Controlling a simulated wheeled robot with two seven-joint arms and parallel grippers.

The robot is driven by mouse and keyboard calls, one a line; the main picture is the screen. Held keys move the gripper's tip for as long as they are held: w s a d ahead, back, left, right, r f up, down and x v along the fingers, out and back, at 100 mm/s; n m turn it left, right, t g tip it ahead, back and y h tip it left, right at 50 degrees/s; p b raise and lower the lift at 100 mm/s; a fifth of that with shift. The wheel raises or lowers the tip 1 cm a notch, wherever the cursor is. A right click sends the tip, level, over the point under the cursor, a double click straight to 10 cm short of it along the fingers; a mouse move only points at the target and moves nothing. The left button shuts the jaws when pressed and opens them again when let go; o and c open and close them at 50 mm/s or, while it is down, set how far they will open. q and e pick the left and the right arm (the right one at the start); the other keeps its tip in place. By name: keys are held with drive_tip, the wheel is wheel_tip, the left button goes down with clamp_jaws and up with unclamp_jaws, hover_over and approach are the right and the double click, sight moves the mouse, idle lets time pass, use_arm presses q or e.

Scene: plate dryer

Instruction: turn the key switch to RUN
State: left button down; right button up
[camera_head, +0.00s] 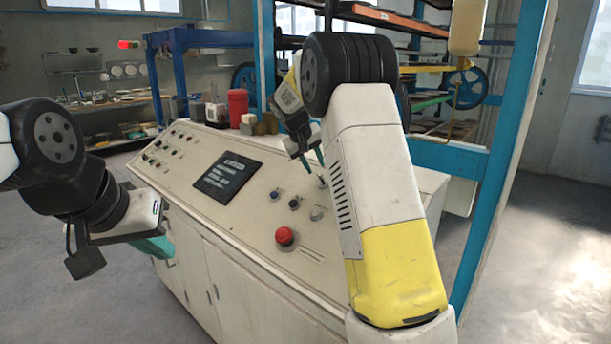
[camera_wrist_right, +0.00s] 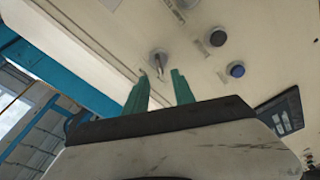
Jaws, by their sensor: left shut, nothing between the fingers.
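The key switch (camera_head: 322,182) is on the sloped top of the cream control console, a small metal piece just below my right gripper. In the right wrist view the key switch (camera_wrist_right: 158,60) is a round metal collar with a thin key sticking out. My right gripper (camera_head: 312,162) is open. In its wrist view the two green fingers (camera_wrist_right: 160,85) point at the panel, with the key near their tips and between them in the picture; I see no contact. My left gripper (camera_head: 162,247) is shut and empty, off the console's left front side. The RUN marking cannot be read.
The console (camera_head: 250,260) carries a red mushroom button (camera_head: 285,236), a dark screen (camera_head: 228,178) and several small knobs and buttons. A red cup (camera_head: 238,106) and small containers stand at its back. A blue frame post (camera_head: 508,150) rises to the right.

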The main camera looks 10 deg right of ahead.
sight(319, 175)
drive_tip(key=x, duration=0.6)
drive_tip(key=shift+w+d+f, duration=0.1)
drive_tip(key=shift+f, duration=0.15)
clamp_jaws()
